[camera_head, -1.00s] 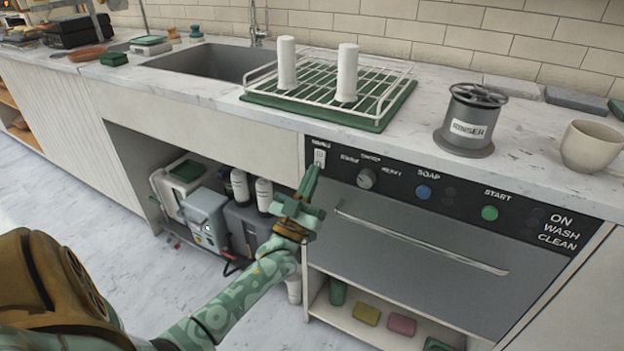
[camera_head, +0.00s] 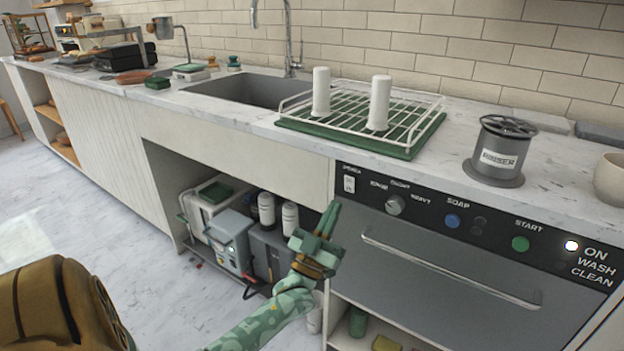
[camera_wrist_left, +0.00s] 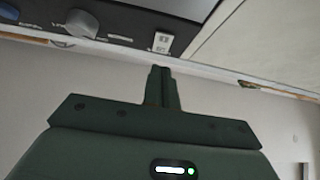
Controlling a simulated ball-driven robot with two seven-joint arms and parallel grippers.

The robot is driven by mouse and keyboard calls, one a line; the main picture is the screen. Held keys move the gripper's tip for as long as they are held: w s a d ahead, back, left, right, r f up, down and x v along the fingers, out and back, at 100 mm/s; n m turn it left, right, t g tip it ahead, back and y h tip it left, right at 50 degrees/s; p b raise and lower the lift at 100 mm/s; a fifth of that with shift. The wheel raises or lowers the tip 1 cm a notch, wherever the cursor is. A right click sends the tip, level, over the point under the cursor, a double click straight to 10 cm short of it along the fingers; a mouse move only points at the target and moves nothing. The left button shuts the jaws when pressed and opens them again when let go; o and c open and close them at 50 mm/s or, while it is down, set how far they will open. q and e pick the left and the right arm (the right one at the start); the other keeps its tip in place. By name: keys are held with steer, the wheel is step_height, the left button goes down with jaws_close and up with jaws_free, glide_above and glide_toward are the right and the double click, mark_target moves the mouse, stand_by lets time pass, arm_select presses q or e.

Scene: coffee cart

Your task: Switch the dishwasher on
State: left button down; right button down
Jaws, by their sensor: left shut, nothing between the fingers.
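The dishwasher (camera_head: 440,270) is built in under the counter, with a black control panel along its top. Its white power switch (camera_head: 349,184) sits at the panel's left end and also shows in the left wrist view (camera_wrist_left: 162,42). The lamp (camera_head: 571,245) beside the word ON is lit white; no lit lamp shows beside WASH or CLEAN. My left gripper (camera_head: 331,212) is shut and empty, just below and left of the switch, apart from it. In the left wrist view its fingertips (camera_wrist_left: 160,70) are below the switch. My right gripper is not in view.
The panel also has a grey knob (camera_head: 395,205), a blue soap button (camera_head: 452,221) and a green start button (camera_head: 520,244). The door handle (camera_head: 450,272) sticks out below. A dish rack (camera_head: 425,128) and a rinser (camera_head: 497,150) stand on the counter above.

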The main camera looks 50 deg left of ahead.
arm_select(q)
steer(key=w+f+v, duration=0.1)
steer(key=v, duration=0.8)
steer(key=shift+a+f, duration=0.2)
steer(key=shift+f, duration=0.35)
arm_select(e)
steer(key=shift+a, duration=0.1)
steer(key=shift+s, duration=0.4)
